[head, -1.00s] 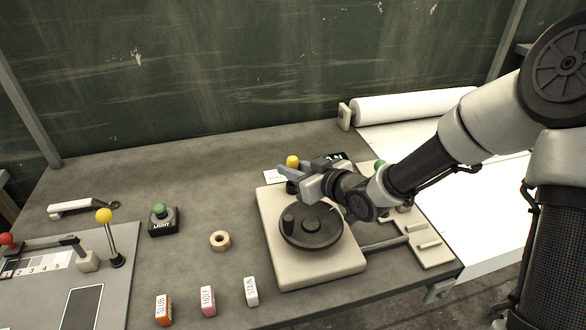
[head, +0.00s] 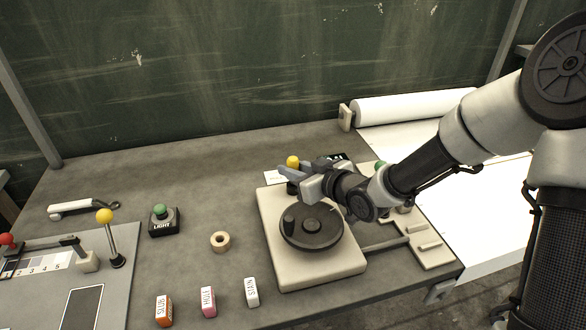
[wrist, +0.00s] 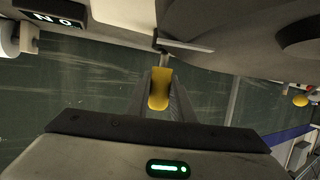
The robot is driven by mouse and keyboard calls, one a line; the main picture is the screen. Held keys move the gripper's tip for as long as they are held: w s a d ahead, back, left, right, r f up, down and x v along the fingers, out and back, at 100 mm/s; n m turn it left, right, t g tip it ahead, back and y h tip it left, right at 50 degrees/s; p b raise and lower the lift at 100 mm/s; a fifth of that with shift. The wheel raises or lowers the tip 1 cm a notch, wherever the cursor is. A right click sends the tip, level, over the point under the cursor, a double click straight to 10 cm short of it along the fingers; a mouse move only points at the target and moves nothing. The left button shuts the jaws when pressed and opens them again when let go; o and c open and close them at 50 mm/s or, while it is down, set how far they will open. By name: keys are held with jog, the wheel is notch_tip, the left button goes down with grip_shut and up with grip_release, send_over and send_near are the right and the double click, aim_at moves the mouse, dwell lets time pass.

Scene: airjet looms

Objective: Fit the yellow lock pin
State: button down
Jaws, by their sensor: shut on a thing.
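The yellow lock pin (head: 292,161) shows its rounded yellow head above my gripper in the head view. My gripper (head: 287,172) is shut on it, over the far edge of the beige base plate (head: 330,273). In the wrist view the pin's yellow head (wrist: 159,88) sits between the two fingers (wrist: 159,100), with a narrow grey part beyond it. The dark round disc (head: 311,235) with a knob lies on the plate, just in front of my gripper. Whether the pin's lower end is in a hole is hidden.
A wooden ring (head: 220,241), a LIGHT button box (head: 164,222) and labelled blocks, including STAIN (head: 252,292), stand left of the plate. A yellow-knobbed lever (head: 104,216) stands farther left. A white roll (head: 415,106) lies behind right.

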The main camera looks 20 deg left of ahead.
aim_at(292, 158)
jog(key=shift+s+f+b, duration=0.1)
jog(key=shift+f+b, duration=0.7)
jog(key=shift+f, duration=0.05)
jog(key=shift+a+r, duration=0.15)
jog(key=shift+r, duration=0.1)
dwell(0.8)
jog(key=shift+s+a, duration=0.1)
jog(key=shift+a, duration=0.05)
dwell(1.0)
jog(key=shift+f, duration=0.15)
jog(key=c, duration=1.7)
grip_release()
jog(key=o, duration=0.7)
jog(key=shift+s+f, duration=0.1)
jog(key=shift+s, duration=0.05)
notch_tip(292, 158, up, 4)
jog(key=p, duration=0.2)
jog(key=shift+a+p, duration=0.1)
jog(key=shift+p, duration=0.25)
jog(key=shift+w+d+r+p, duration=0.15)
jog(key=shift+r+p, duration=0.75)
jog(key=shift+r, duration=0.1)
jog(key=shift+w+d+r+p, duration=0.1)
jog(key=shift+d+r+p, duration=0.05)
jog(key=shift+r+p, duration=0.8)
